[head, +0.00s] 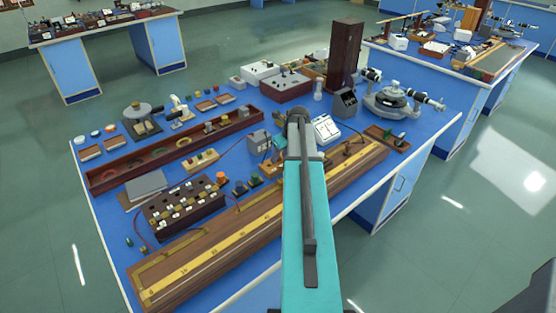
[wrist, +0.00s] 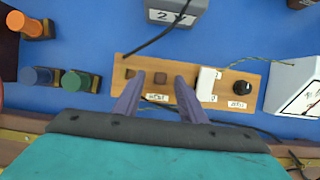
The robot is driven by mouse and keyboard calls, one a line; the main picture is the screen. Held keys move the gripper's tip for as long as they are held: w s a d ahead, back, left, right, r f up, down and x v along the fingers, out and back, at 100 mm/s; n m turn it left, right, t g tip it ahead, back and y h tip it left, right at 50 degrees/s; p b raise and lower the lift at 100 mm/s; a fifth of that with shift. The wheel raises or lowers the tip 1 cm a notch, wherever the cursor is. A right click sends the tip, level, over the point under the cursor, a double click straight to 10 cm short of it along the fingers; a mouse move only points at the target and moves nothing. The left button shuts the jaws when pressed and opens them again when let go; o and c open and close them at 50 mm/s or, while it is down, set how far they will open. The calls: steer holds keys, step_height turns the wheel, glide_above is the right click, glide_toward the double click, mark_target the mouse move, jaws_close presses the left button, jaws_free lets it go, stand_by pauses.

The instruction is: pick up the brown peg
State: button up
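The brown peg looks like the small square brown block (wrist: 160,79) on a light wooden board (wrist: 190,70) in the wrist view. A second, darker brown square (wrist: 131,74) sits on the board to its left, partly beside the left finger. My gripper (wrist: 159,85) is open and empty, its two purple-grey fingers apart, with the brown block between the fingertips in the picture. I cannot tell how far above the board the fingers are. In the head view my arm hides the gripper and most of this board.
The board also carries a white switch (wrist: 208,84) and a black knob (wrist: 241,88). A grey box (wrist: 172,10) stands behind, a white meter (wrist: 297,90) to the right. A long wooden bench piece (head: 205,262) runs in front.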

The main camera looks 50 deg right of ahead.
jaws_close()
steer(key=shift+r, duration=0.1)
step_height(320, 180, up, 10)
steer(key=b, duration=0.2)
stand_by(0.8)
stand_by(0.6)
steer(key=shift+r+p, duration=1.3)
steer(key=shift+r, duration=0.1)
